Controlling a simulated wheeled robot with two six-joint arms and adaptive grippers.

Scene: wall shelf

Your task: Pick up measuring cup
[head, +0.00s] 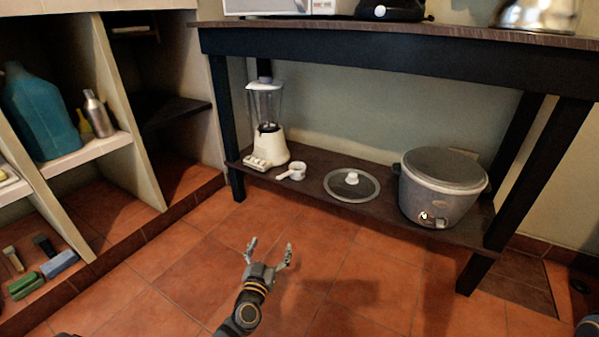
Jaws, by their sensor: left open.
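A small white measuring cup (296,171) with a short handle pointing left and down stands on the low wooden shelf of the table, near its front edge. It is just right of a white blender and left of a glass lid. My left gripper (269,246) is open and empty over the tiled floor, in front of the shelf and apart from the cup. Its fingers point toward the shelf. My right gripper is not visible.
On the low shelf (325,203) stand the blender (268,144), the glass lid (351,187) and a rice cooker (440,190). Dark table legs rise at both ends. A cubby unit with a blue-green jug (42,115) is at left. The middle floor is clear.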

